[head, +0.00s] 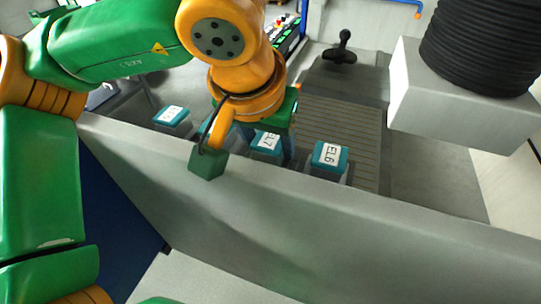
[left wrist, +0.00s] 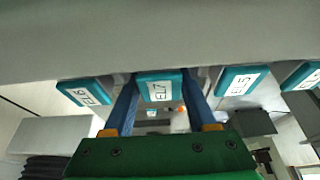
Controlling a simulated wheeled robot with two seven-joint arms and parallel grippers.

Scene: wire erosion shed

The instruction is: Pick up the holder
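Several holders with teal tops and white labels stand in a row behind a grey wall. The EL7 holder (head: 267,142) is between the two blue fingers of my left gripper (head: 268,150). It also shows in the left wrist view (left wrist: 159,86), with a finger of the left gripper (left wrist: 160,82) on each side. The fingers are apart; I cannot tell whether they touch it. The EL6 holder (head: 329,156) stands to its right in the head view. Another holder (head: 172,116) stands to the left. My left arm partly hides the row. My right gripper is not in view.
The grey wall (head: 330,215) runs across in front of the holders, with its top edge close under my left wrist. A grey block with a black bellows (head: 485,50) hangs at the upper right. A ribbed plate (head: 338,125) lies behind the row.

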